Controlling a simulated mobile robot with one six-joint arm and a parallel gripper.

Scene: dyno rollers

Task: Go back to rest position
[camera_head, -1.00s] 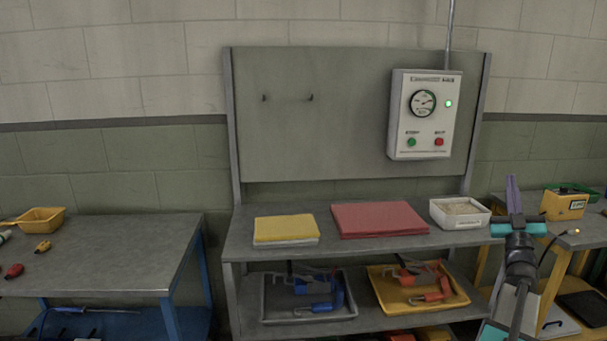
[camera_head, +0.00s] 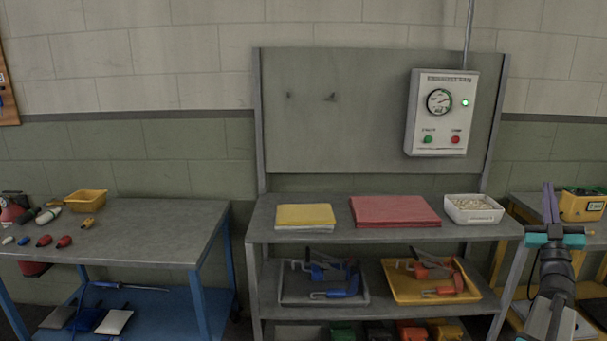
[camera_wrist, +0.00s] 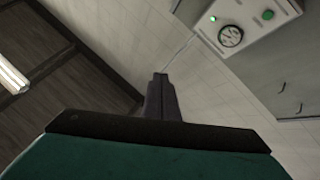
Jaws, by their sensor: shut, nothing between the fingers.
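My gripper (camera_head: 550,204) is at the right side of the head view, raised in front of the right end of the middle bench. Its purple-grey fingers point up and lie together, with nothing between them. In the wrist view my gripper (camera_wrist: 160,90) shows its dark fingers closed at the middle, above the teal body. The wrist picture is tilted, with the wall and control box beyond the fingers.
The middle bench (camera_head: 258,230) holds yellow and red stacks and a white bin (camera_head: 473,209). Trays of clamps sit on its shelf. A control box (camera_head: 440,112) hangs on the board. A left table (camera_head: 150,235) holds small tools. Open space shows between the tables.

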